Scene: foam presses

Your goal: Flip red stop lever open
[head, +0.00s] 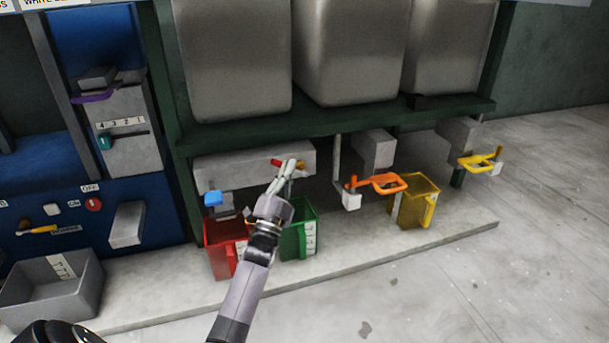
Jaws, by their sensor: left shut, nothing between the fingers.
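The red stop lever (276,162) is a small red piece on the front of the grey block (235,167) under the left tank. Part of it is hidden behind my left gripper. My left gripper (291,166) is shut and empty, with its fingertips right by the lever's right side. I cannot tell whether they touch it. My right gripper is not in view; a dark part of my body shows at the bottom left.
A red bin (221,262) and a green bin (308,215) stand below the block. Right of them are an orange handle (388,183), a yellow bin (414,212) and a yellow handle (482,162). A blue control panel (75,215) is at left. The floor at right is clear.

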